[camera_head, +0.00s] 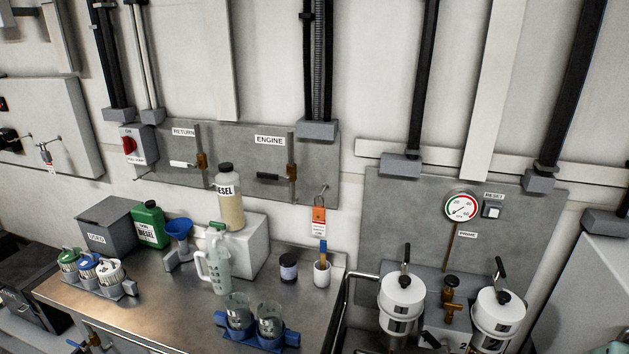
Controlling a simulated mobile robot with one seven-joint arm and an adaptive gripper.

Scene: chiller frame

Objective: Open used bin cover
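The used bin (94,239) is a dark grey box with a "USED" label on its front, at the back left of the metal workbench. Its flat grey cover (108,211) lies on top and looks shut. The inside of the bin is hidden. My gripper does not show in this view.
A green diesel can (150,225) stands close to the bin's right side, with a blue funnel (180,231) beyond it. A clear jug (216,262) stands mid-bench (165,310). The bench's front left is bare.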

